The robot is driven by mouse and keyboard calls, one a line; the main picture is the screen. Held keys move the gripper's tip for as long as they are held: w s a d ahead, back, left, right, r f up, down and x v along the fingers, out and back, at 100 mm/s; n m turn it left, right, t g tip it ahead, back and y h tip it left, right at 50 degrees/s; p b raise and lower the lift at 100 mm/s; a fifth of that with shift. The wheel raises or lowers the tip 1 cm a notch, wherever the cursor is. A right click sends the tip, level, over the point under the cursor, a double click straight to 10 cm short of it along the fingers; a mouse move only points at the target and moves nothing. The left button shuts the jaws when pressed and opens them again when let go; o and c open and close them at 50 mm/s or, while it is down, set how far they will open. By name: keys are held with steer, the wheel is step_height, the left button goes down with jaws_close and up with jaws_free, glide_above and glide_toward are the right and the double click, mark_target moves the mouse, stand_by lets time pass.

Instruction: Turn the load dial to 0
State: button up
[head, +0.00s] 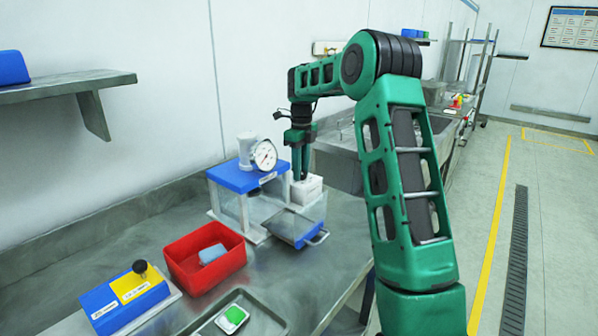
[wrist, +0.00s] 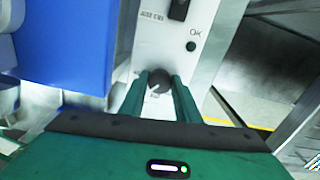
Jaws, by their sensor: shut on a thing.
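My gripper (head: 301,178) reaches down onto a white control box (head: 307,190) at the right side of the blue-topped machine. In the wrist view, my gripper (wrist: 160,80) has its two green fingers shut on either side of a dark round dial (wrist: 158,78) on the white panel (wrist: 165,45). A light mark shows on the dial, but its setting cannot be read. Above the dial, the panel carries a black switch (wrist: 179,9) with a label and a dark round spot marked OK (wrist: 191,46). In the head view the dial is hidden by my fingers.
The blue-topped machine (head: 238,178) carries a round gauge (head: 265,155) close left of my gripper. A red bin (head: 190,262) and a blue-yellow box (head: 125,297) stand nearer on the bench.

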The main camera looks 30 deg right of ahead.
steer(key=n, duration=0.7)
steer(key=shift+d+r, duration=0.1)
steer(key=shift+d, duration=0.05)
steer(key=n, duration=0.6)
steer(key=shift+w+d, duration=0.1)
steer(key=n, duration=0.6)
steer(key=shift+a+n, duration=0.2)
steer(key=shift+n, duration=0.2)
steer(key=n, duration=0.6)
steer(key=shift+a, duration=0.15)
steer(key=o, duration=1)
steer(key=shift+o, duration=0.2)
step_height(320, 180, up, 10)
steer(key=shift+r, duration=0.25)
